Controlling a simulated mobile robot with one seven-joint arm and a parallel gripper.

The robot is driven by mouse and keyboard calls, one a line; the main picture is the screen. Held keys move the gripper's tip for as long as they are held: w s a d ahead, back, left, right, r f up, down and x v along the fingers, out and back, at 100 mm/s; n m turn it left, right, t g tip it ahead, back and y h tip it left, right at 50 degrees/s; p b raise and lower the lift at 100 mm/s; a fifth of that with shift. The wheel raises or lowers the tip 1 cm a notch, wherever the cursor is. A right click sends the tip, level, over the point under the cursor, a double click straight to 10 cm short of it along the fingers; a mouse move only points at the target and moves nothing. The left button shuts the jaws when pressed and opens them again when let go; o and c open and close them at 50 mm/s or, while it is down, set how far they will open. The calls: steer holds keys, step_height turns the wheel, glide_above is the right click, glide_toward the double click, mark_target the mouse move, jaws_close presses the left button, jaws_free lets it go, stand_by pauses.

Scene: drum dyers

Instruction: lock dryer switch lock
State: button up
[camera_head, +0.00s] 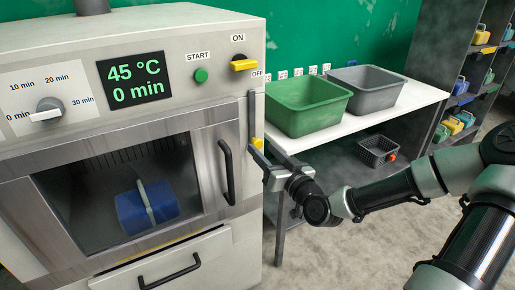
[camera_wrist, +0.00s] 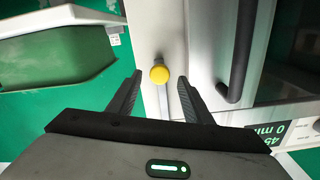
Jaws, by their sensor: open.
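The dryer (camera_head: 225,110) stands at the left of the head view. Its yellow ON/OFF switch (camera_head: 244,65) sits at the upper right of the front, by the ON label. Lower on the right edge, a yellow knob (camera_head: 257,143) sits by a narrow vertical metal strip (camera_head: 252,115). My gripper (camera_head: 265,160) is at this edge, level with the knob. In the wrist view the knob (camera_wrist: 159,74) shows between the two fingertips of my open gripper (camera_wrist: 158,84), with a gap on each side. I cannot tell whether the fingers reach around it in depth.
The dryer door's black handle (camera_head: 227,172) is just left of my gripper. A blue item (camera_head: 147,207) lies behind the closed door. A white table (camera_head: 350,120) with a green tub (camera_head: 307,100) and grey tub (camera_head: 367,88) is at the right. The display reads 45 °C, 0 min.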

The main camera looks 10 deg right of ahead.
mark_target(259, 145)
steer(key=shift+x, duration=2.35)
jaws_close()
